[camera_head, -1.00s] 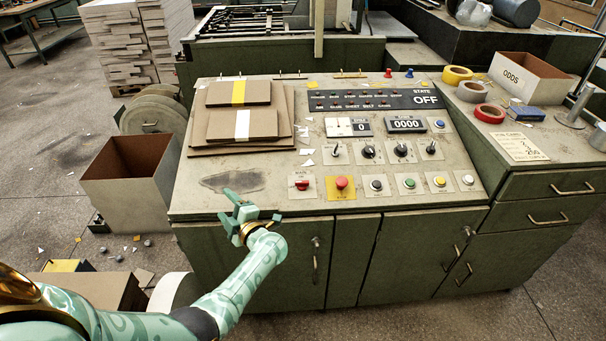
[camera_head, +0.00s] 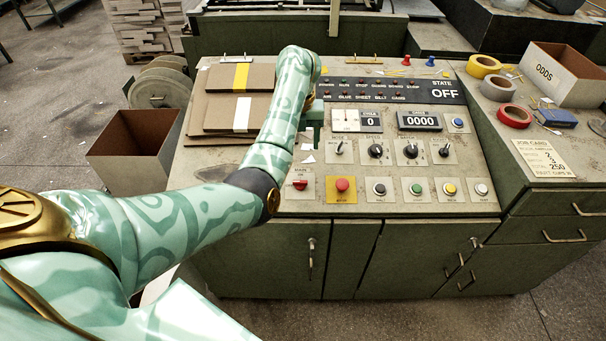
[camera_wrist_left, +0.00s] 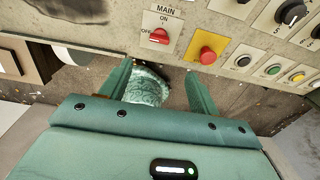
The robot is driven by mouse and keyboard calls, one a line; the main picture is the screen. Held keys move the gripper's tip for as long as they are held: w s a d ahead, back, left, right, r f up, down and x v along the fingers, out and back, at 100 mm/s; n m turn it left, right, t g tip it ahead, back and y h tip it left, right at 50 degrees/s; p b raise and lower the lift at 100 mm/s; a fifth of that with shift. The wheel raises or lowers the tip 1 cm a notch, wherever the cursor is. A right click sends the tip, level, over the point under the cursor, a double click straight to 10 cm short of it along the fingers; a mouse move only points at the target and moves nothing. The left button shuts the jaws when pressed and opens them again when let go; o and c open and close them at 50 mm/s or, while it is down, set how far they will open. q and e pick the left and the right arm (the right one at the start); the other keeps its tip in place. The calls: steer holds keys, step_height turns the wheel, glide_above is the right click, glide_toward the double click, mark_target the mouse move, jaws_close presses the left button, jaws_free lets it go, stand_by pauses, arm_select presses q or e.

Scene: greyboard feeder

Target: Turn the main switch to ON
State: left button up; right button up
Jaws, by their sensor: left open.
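The main switch (camera_head: 301,184) is a small red knob on a pale plate at the panel's lower left. The left wrist view shows its red knob (camera_wrist_left: 159,37) below the word MAIN, with ON above and OFF to the left. The knob appears turned towards OFF. The state display (camera_head: 445,93) reads OFF. My left gripper (camera_head: 312,128) is above the panel, beyond the switch, partly hidden behind my wrist. In the wrist view its open fingers (camera_wrist_left: 163,88) are apart and empty, and the switch shows beyond them. My right gripper is not in view.
A red button (camera_head: 342,185) on a yellow plate sits just right of the switch, with several buttons further right. Black knobs (camera_head: 375,151) stand in a row above. Stacked boards (camera_head: 225,100) lie at the left. A box marked ODDS (camera_head: 549,75) stands at the far right.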

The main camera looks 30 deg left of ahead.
arm_select(q)
steer(key=b, duration=0.2)
glide_above(300, 181)
step_height(300, 181, down, 6)
step_height(300, 181, down, 8)
steer(key=b, duration=0.4)
steer(key=shift+w+r, duration=0.1)
steer(key=shift+f, duration=0.35)
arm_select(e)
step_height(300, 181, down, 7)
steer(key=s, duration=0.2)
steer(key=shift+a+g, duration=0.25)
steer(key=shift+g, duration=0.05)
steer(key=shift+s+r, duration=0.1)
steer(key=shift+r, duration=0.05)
arm_select(q)
steer(key=c, duration=1)
